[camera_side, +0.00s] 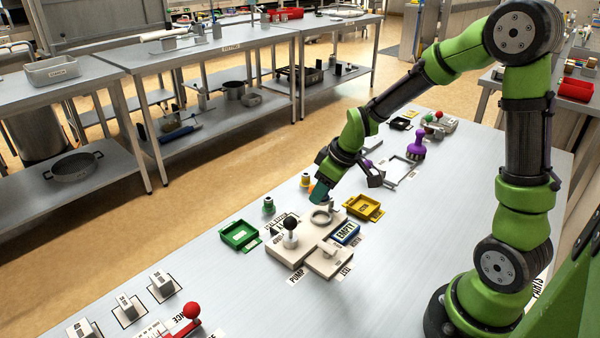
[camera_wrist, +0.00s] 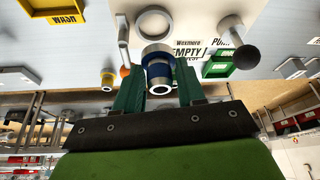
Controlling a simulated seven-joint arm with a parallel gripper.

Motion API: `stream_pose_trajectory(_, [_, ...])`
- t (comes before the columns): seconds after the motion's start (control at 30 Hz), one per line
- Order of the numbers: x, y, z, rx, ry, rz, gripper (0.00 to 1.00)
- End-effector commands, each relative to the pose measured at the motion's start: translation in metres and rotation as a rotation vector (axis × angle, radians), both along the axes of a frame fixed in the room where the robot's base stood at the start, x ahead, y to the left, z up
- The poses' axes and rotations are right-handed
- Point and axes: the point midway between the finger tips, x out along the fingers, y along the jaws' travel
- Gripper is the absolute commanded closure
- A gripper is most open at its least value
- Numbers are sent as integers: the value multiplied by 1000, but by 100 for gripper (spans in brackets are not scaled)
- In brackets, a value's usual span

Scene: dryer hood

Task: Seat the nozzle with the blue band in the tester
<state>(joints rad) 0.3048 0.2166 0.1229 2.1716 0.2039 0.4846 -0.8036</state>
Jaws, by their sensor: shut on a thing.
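My gripper (camera_side: 320,193) is tilted over the tester (camera_side: 300,246), with its tips close to the light ring-shaped seat (camera_side: 321,216). In the wrist view, its green fingers (camera_wrist: 158,84) are shut on the nozzle with the blue band (camera_wrist: 158,70), one on each side. The nozzle's open round end faces the camera. The ring seat (camera_wrist: 155,22) shows just beyond the nozzle; I cannot tell whether they touch. The fingers hide the nozzle in the side view.
A green tray (camera_side: 239,236) lies left of the tester and a yellow tray (camera_side: 363,208) behind it to the right. A green-banded nozzle (camera_side: 268,206) and a yellow one (camera_side: 305,180) stand nearby. A purple-knobbed object (camera_side: 418,147) stands farther back.

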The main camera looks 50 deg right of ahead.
Motion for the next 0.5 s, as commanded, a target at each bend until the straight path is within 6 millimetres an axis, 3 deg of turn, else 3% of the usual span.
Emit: stream_pose_trajectory(0.5, [1, -1, -34, -7, -8, 6, 97])
